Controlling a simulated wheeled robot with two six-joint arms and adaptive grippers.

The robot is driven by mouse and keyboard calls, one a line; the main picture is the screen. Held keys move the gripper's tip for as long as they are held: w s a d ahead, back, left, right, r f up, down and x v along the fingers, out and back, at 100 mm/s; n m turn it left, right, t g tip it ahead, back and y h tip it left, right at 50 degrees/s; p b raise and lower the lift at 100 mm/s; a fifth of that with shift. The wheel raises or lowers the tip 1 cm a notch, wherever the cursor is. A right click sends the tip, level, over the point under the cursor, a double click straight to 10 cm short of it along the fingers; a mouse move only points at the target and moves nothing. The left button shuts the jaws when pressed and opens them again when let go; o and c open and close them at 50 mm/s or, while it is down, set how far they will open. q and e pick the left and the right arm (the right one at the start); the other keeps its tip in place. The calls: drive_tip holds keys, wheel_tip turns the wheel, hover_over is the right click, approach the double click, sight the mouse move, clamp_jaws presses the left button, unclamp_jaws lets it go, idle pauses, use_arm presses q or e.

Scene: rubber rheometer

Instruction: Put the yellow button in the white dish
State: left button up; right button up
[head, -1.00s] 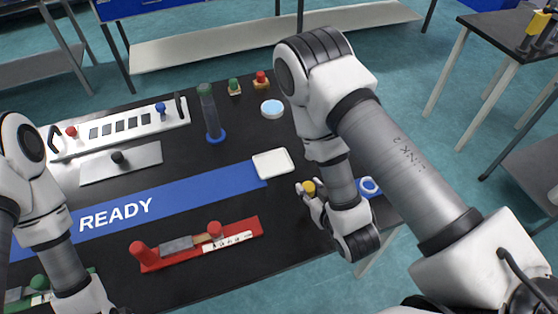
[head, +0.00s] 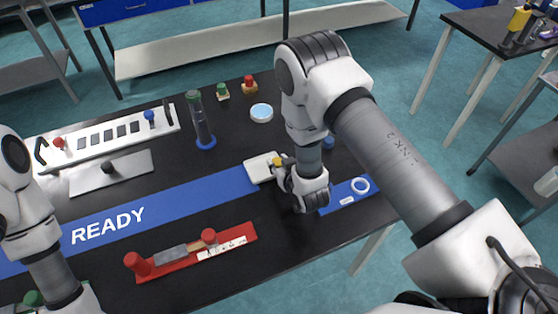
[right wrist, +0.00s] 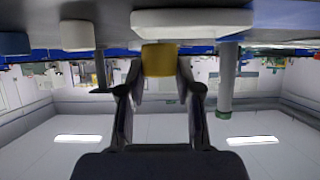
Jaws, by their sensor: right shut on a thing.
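The white dish (head: 253,175) is a shallow, rounded square on the black table, at the right end of the blue READY strip. My right gripper (head: 279,164) is shut on the yellow button (head: 277,161), at the dish's right edge in the head view. In the right wrist view, which is upside down, the button (right wrist: 158,61) sits between the fingertips (right wrist: 158,68), in front of the dish (right wrist: 190,22). I cannot tell whether the button touches the dish. My left arm comes in at the left; its gripper is out of the picture.
A blue-based cylinder (head: 203,128) and a light blue round dish (head: 261,112) stand behind the white dish. Green (head: 222,91) and red (head: 249,85) buttons stand farther back. A red fixture (head: 190,254) lies in front.

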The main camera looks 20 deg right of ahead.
drive_tip(key=shift+f+b, duration=0.55)
drive_tip(key=shift+f, duration=0.15)
drive_tip(key=o, duration=1)
drive_tip(key=shift+r, duration=0.1)
drive_tip(key=shift+r, duration=0.25)
drive_tip(key=shift+r+p, duration=0.55)
drive_tip(key=shift+p, duration=0.2)
drive_tip(key=b+v, duration=0.2)
drive_tip(key=v, duration=1)
drive_tip(key=shift+f+b, duration=0.15)
drive_tip(key=shift+b, duration=0.2)
